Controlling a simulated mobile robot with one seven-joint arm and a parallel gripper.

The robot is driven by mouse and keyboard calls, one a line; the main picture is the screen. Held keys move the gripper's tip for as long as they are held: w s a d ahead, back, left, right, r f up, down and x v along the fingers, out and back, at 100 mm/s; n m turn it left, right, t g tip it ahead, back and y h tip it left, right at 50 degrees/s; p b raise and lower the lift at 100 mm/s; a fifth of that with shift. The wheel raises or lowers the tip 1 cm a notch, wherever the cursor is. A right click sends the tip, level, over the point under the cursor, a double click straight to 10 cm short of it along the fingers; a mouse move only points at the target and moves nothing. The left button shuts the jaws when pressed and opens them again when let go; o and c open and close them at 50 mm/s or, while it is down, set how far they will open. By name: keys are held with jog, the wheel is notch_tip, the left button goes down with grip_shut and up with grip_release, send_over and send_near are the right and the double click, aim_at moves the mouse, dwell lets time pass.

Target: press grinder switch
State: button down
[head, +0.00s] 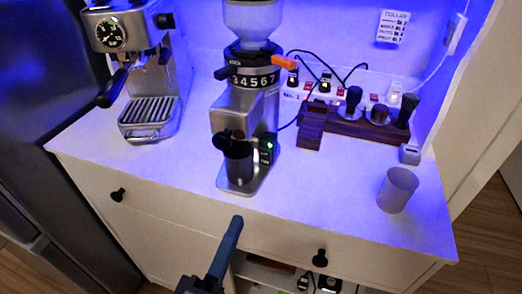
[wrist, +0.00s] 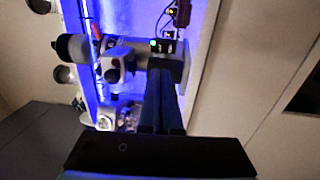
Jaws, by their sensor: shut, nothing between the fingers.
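The grinder (head: 236,108) is silver and black with a clear hopper and numbered dial, and stands upright mid-counter. Its switch (head: 267,150) is a small dark panel with a green light on the lower right side; it also shows in the wrist view (wrist: 154,43). A dark cup (head: 239,162) sits at the grinder's front, under the spout. My gripper (head: 236,219) is shut and empty, in front of the counter's front edge and below the grinder in the picture. In the sideways wrist view its dark blue fingers (wrist: 161,70) point at the grinder base and hide part of it.
An espresso machine (head: 150,120) stands at the left. A wooden tool stand (head: 345,124) and a power strip (head: 310,91) are behind right. A grey cup (head: 398,189) stands near the right front edge. The counter (head: 310,185) between grinder and grey cup is clear.

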aim_at(266, 153)
jog(key=shift+s, duration=0.1)
dwell(0.3)
jog(key=p+x, duration=0.3)
jog(key=x, duration=1.1)
jog(key=shift+w+r, duration=0.2)
jog(key=shift+w, duration=0.05)
jog(key=shift+s, duration=0.1)
